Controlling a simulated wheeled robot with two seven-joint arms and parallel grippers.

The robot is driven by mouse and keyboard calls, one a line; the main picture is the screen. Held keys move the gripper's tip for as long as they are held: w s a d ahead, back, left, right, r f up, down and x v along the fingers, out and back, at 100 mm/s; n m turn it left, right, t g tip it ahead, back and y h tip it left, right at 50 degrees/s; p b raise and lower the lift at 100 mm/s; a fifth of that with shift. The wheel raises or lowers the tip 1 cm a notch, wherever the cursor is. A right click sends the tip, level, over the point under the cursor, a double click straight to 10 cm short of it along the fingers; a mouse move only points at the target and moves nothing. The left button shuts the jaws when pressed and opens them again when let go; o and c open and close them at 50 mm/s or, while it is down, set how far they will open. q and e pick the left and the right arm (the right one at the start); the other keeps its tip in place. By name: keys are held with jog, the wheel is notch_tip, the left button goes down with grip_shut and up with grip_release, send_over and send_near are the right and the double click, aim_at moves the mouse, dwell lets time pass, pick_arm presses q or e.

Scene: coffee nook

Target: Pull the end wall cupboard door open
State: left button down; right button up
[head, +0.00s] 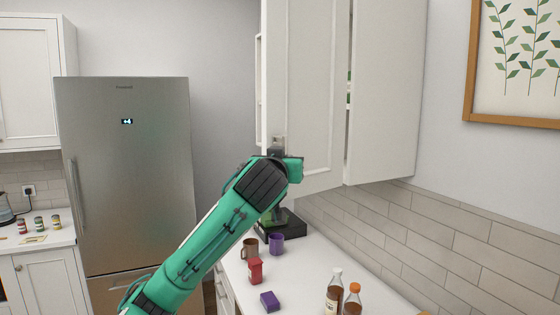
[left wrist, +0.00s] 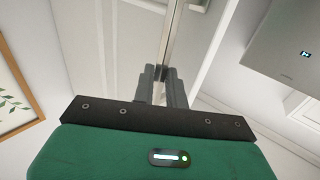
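The end wall cupboard (head: 388,100) hangs on the right wall in the head view. Its white door (head: 318,90) stands partly open, and a gap shows a shelf with something green inside. The door also shows in the left wrist view (left wrist: 142,38). My left gripper (head: 278,143) is at the lower part of the door's free edge. In the left wrist view its fingers (left wrist: 164,76) are close together around a thin upright bar that looks like the door handle (left wrist: 173,42); the contact itself is partly hidden. My right gripper is in neither view.
Below the cupboard, the counter (head: 318,262) holds a dark machine (head: 291,226), a brown mug (head: 250,248), a purple mug (head: 276,243), a red container (head: 255,270), a purple box (head: 270,301) and bottles (head: 334,292). A fridge (head: 130,180) stands at the left. A picture (head: 515,60) hangs right.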

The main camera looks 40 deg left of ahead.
pick_arm(q)
jog(key=c, duration=1.6)
grip_release()
jog(key=shift+w+d+f, duration=0.1)
jog(key=shift+w+d, duration=0.05)
jog(key=shift+w, duration=0.2)
jog(key=shift+o, duration=0.5)
jog(key=shift+w+f, duration=0.15)
jog(key=shift+w, duration=0.3)
jog(key=b+v, duration=0.4)
jog(key=v, duration=1)
jog(key=shift+s, duration=0.3)
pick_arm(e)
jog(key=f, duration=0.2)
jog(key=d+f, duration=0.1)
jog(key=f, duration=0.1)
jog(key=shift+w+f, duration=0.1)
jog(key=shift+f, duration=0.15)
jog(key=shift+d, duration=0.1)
